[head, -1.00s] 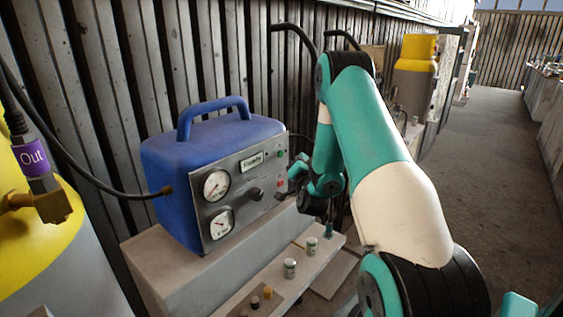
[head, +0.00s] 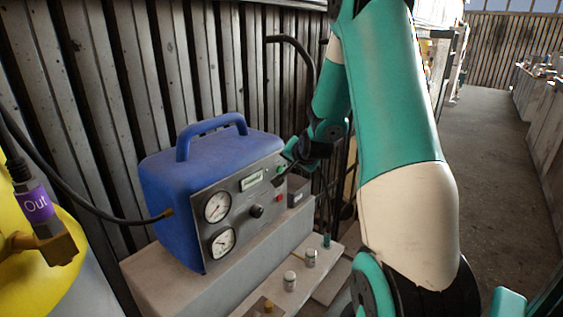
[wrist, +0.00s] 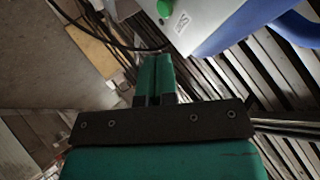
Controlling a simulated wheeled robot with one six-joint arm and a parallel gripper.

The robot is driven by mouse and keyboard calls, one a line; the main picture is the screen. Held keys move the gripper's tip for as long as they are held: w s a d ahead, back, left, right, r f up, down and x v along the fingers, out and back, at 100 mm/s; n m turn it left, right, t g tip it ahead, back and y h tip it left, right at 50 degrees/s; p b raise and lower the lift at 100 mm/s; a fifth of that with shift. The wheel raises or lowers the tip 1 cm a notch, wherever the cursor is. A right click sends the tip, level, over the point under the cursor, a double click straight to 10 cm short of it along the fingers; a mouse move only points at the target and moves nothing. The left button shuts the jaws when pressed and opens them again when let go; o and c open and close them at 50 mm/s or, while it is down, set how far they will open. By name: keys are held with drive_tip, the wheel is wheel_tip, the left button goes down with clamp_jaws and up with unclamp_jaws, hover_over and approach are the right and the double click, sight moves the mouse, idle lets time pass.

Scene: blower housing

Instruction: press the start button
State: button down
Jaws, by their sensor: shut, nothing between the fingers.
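The blue machine (head: 205,160) stands on a pale ledge, its grey front panel (head: 238,214) facing right. A small green button (head: 281,169) sits at the panel's upper right, above a red one (head: 279,198). My gripper (head: 289,148) is beside the panel's upper right corner in the head view. In the wrist view its two teal fingers (wrist: 153,62) are together and empty, their tips a little short of the green button. Contact is not visible.
A small display (head: 252,181), two round gauges (head: 217,206) and a black knob (head: 257,211) share the panel. A black hose (head: 75,195) joins the machine to a yellow cylinder (head: 60,235) at left. Small jars (head: 290,280) stand on the ledge below. A slatted wall is behind.

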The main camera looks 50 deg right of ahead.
sight(280, 169)
drive_tip(key=s+g, duration=0.1)
drive_tip(key=s+r+g, duration=0.1)
drive_tip(key=s+a+r+m+g+y+p, duration=0.1)
drive_tip(key=s, duration=0.1)
drive_tip(key=shift+a+r, duration=0.1)
drive_tip(key=shift+r, duration=0.15)
drive_tip(key=shift+w+d+f+p, duration=0.5)
drive_tip(key=shift+w+f+p, duration=0.35)
drive_tip(key=shift+w+f, duration=0.6)
drive_tip(key=shift+w+d+f+p, duration=0.5)
drive_tip(key=shift+w+f+p, duration=0.3)
drive_tip(key=shift+w+f, duration=0.6)
drive_tip(key=shift+w+d+f+p, duration=0.5)
drive_tip(key=shift+w+f+p, duration=0.5)
drive_tip(key=shift+w, duration=0.7)
drive_tip(key=shift+f, duration=0.15)
